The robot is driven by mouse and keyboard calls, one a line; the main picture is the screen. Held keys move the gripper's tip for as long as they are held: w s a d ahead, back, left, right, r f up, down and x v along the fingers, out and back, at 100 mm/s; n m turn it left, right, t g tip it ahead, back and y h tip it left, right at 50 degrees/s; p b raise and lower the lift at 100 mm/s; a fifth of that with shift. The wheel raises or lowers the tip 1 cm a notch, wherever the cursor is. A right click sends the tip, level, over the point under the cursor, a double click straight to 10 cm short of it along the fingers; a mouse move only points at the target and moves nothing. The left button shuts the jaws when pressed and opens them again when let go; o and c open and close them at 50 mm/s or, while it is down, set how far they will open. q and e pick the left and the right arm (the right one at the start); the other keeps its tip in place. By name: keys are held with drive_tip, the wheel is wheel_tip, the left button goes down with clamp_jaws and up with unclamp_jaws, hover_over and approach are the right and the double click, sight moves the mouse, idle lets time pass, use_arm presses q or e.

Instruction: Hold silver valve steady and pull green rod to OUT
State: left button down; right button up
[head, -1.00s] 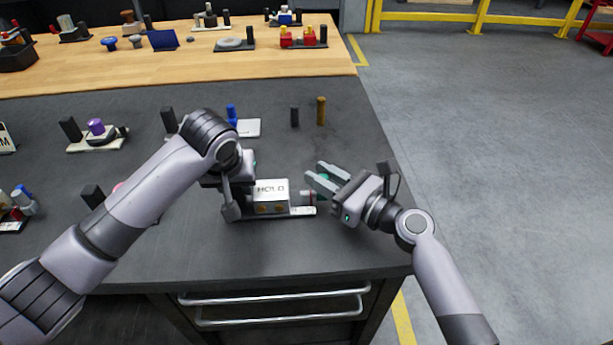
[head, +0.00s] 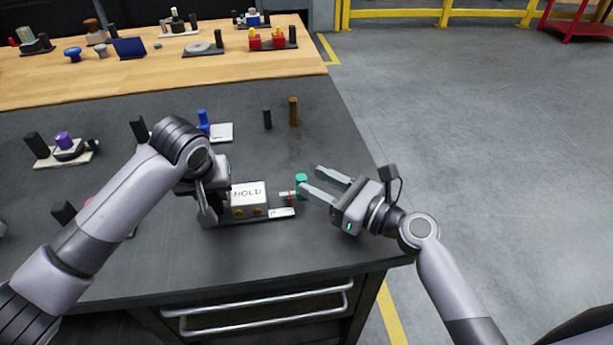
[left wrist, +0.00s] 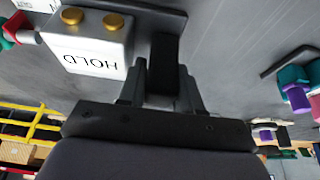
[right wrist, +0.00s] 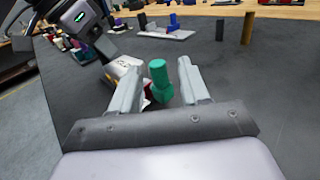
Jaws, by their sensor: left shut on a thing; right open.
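The silver valve is a pale box marked HOLD (head: 248,194) with brass knobs on a dark base; it also shows in the left wrist view (left wrist: 92,45). My left gripper (head: 207,190) is shut on the black post (left wrist: 165,65) at the left end of that base. The rod leaves the box's right side, with a red ring and a green knob (head: 301,180). My right gripper (head: 313,180) is open at the green knob. In the right wrist view the knob (right wrist: 160,82) appears between the fingertips, touching neither finger visibly.
A black peg (head: 267,119) and a brown peg (head: 293,111) stand behind the valve. A blue-handled part (head: 204,121) is behind my left arm. The table's right edge lies below my right arm. The dark tabletop in front of the valve is clear.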

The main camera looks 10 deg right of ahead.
use_arm(q)
drive_tip(key=shift+s+a+f, duration=0.1)
drive_tip(key=shift+a+f, duration=0.15)
drive_tip(key=shift+f, duration=0.05)
use_arm(e)
drive_tip(key=v, duration=0.8)
drive_tip(key=shift+s+d, duration=0.15)
use_arm(q)
drive_tip(key=c, duration=0.7)
unclamp_jaws()
drive_tip(key=shift+d+r, duration=0.1)
drive_tip(key=shift+r, duration=0.15)
